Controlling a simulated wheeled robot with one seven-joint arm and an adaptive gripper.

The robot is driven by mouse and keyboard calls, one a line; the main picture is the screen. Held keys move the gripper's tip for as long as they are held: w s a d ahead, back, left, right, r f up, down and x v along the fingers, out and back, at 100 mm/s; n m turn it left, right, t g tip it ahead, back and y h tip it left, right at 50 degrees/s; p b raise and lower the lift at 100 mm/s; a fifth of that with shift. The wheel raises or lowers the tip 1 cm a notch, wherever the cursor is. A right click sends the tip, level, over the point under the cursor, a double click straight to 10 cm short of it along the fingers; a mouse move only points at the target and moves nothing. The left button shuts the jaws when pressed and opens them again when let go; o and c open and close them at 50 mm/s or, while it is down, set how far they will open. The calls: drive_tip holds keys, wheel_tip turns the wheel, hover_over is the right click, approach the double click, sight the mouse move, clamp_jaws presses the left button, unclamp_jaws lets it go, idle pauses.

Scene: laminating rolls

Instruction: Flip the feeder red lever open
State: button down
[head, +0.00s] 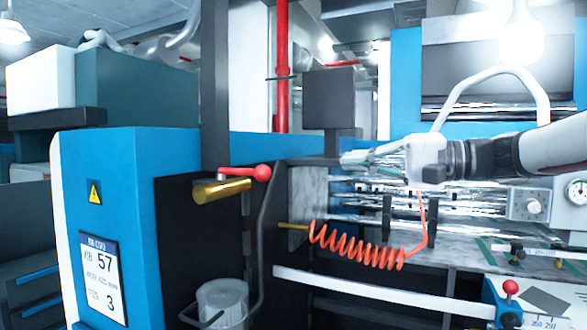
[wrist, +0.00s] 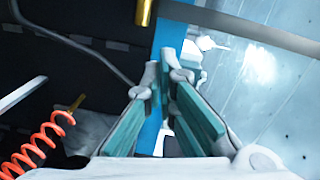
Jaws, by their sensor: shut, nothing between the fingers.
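A red lever (head: 245,173) with a round knob sits on top of a brass-coloured cylinder (head: 222,191) on the dark side of the blue machine. The lever lies roughly level, its knob to the right. My gripper (head: 346,159) is to the right of the lever, clearly apart from it, and points left. In the wrist view my gripper (wrist: 165,78) has its fingertips together with nothing held. The end of the brass cylinder (wrist: 145,12) shows at the top edge there; the red lever is not visible in that view.
A coiled orange hose (head: 358,246) hangs below my gripper. A dark upright post (head: 214,90) stands behind the lever, and a bent grey rod (head: 262,240) runs down beside it. A blue cabinet (head: 110,180) is at left. Another red knob (head: 510,287) is at lower right.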

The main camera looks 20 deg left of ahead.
sight(242, 172)
drive_tip(key=s+a+f+p, duration=0.1)
drive_tip(key=s+a+p, duration=0.2)
drive_tip(key=a, duration=0.8)
drive_tip(key=shift+s+f, duration=0.15)
drive_tip(key=shift+s, duration=0.15)
drive_tip(key=shift+s+p, duration=0.1)
drive_tip(key=shift+p, duration=0.25)
drive_tip(key=shift+s+m+t, duration=0.3)
drive_tip(key=shift+m+t, duration=0.1)
drive_tip(key=shift+t, duration=0.2)
